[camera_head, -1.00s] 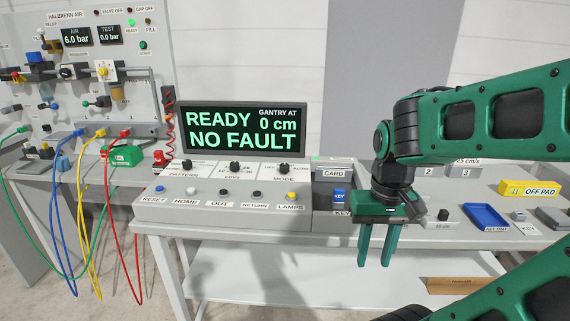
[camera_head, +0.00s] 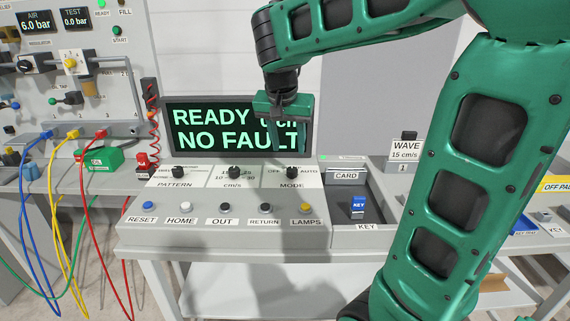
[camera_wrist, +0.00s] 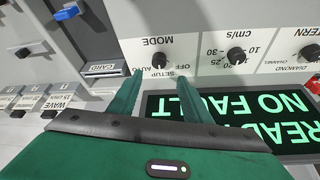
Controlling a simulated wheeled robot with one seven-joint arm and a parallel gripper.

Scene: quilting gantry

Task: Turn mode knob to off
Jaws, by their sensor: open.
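The mode knob (camera_head: 292,171) is a small black knob above the MODE label, at the right end of the console's row of knobs. OFF is printed to its left and AUTO to its right. It also shows in the wrist view (camera_wrist: 159,60), upside down, with OFF, SETUP and AUTO around it. Its pointer direction is too small to tell. My gripper (camera_head: 289,147) hangs fingers down in front of the display, above and apart from the knob. In the wrist view its open, empty fingers (camera_wrist: 158,76) point towards the knob, one on each side.
The display (camera_head: 220,130) reads READY and NO FAULT, partly hidden by my gripper. The pattern knob (camera_head: 178,172) and speed knob (camera_head: 234,172) stand to the left. Buttons run along the front, with the yellow lamps button (camera_head: 305,208) nearest. A blue key (camera_head: 358,205) is at the right.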

